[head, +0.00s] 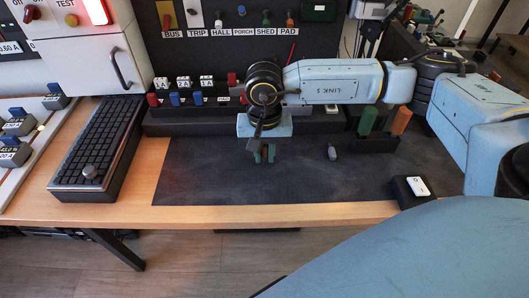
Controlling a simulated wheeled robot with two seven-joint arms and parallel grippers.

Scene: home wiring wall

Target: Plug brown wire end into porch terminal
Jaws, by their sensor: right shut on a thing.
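My right gripper (265,155) points down over the dark mat in front of the wiring board. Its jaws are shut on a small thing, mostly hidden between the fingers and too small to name. The porch terminal is on the upright board at the back, by the PORCH label (242,33), between the HALL and SHED labels. A small blue piece (242,10) shows above that label. I cannot make out a brown wire end anywhere. The right gripper is in front of and below the terminal row, apart from it. My left gripper is not in view.
A black keyboard-like panel (100,147) lies at the left. Red and blue levers (184,98) stand along the board's foot. A holder has green (368,119) and orange (401,119) handles. A small grey piece (332,152) stands on the mat (220,184), which is otherwise mostly clear.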

